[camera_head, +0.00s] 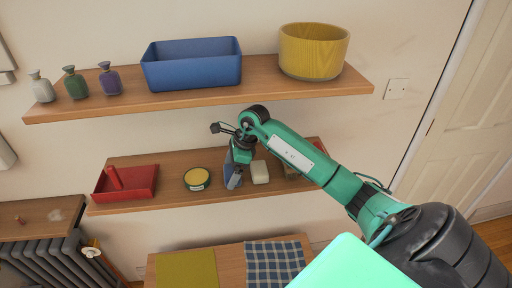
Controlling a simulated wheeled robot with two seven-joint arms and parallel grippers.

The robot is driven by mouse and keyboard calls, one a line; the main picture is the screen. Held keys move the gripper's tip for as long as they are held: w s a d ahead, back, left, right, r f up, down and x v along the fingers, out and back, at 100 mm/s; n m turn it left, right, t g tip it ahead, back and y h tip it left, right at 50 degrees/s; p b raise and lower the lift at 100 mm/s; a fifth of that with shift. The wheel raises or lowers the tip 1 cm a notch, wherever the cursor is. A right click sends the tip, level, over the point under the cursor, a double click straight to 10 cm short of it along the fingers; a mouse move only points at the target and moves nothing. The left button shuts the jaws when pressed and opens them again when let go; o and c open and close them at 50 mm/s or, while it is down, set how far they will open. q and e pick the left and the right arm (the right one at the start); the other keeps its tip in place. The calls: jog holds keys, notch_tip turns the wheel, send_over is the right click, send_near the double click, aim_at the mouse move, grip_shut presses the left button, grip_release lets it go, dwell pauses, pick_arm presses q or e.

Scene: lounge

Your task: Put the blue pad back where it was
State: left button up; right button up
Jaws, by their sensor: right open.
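My right arm comes in from the lower right, and its gripper (236,180) points down over the lower shelf (150,202). The jaws are small and partly hidden in this view; they are open. A blue piece (228,169), which looks like the blue pad, is right at the gripper on the lower shelf. The wrist covers part of it, and I cannot tell whether the jaws touch it. My left gripper is out of view.
The lower shelf also holds a red tray (146,188), a yellow-topped tin (197,179) and a pale block (260,172). The upper shelf (200,98) above has a blue bin (190,70), a yellow tub (312,55) and several bottles. Below lie an olive mat (187,271) and a checked cloth (274,263).

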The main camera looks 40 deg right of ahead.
aim_at(231, 171)
jog(key=b+v, duration=0.2)
jog(key=v, duration=0.1)
jog(key=shift+d, duration=0.2)
jog(key=s+d+b, duration=0.1)
jog(key=s+d, duration=0.1)
jog(key=d, duration=0.1)
jog(key=s+d+b, duration=0.2)
jog(key=d, duration=0.1)
jog(key=s+d+b, duration=0.1)
jog(key=s+d, duration=0.1)
jog(key=d, duration=0.1)
jog(key=shift+d+r+b, duration=0.15)
jog(key=shift+r+b, duration=0.05)
jog(key=shift+b, duration=0.2)
jog(key=shift+s+d+r, duration=0.15)
jog(key=shift+s+d, duration=0.1)
jog(key=shift+d, duration=0.2)
